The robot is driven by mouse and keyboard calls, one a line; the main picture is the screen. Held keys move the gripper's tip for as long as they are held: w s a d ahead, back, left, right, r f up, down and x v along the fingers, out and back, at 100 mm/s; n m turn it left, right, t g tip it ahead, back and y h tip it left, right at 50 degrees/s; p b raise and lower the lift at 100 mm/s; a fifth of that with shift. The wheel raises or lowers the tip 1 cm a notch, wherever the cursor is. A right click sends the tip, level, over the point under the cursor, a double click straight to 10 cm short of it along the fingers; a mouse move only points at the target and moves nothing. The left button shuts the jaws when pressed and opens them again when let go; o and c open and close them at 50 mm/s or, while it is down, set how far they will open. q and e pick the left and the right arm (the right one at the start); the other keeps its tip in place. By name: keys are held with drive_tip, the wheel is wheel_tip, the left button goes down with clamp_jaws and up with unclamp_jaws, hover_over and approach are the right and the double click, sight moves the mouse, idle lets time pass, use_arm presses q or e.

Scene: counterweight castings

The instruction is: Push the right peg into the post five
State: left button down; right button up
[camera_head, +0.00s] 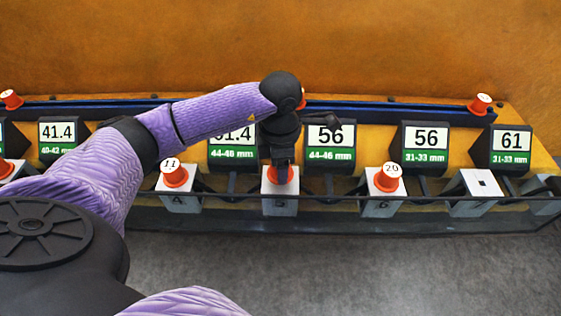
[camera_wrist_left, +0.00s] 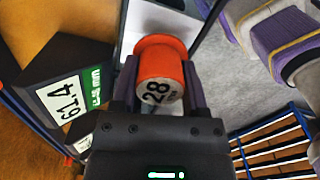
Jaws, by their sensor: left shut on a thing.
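Post five (camera_head: 281,206) is a pale block marked 5 on the rail in the head view. My left gripper (camera_head: 283,165) points down over it and is shut on an orange peg (camera_head: 270,174). In the left wrist view, the peg (camera_wrist_left: 162,62), with a white end marked 28, sits between the two fingers of the left gripper (camera_wrist_left: 161,84). Its wide orange rim is at the pale post top (camera_wrist_left: 160,20). The gripper partly hides the peg, and I cannot tell how deep it sits. My right gripper is not in view.
Post four (camera_head: 178,203) holds an orange peg marked 11. The post to the right holds a peg marked 20 (camera_head: 387,177). Farther right, a post (camera_head: 474,191) has an empty square hole. Labelled dark blocks, such as 56 (camera_head: 331,141), stand behind. A thin bar runs along the front.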

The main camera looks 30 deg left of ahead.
use_arm(q)
drive_tip(key=shift+f+b, duration=0.75)
drive_tip(key=shift+f, duration=0.25)
unclamp_jaws()
wheel_tip(320, 180, up, 10)
drive_tip(key=shift+f+p, duration=0.1)
drive_tip(key=shift+p, duration=0.6)
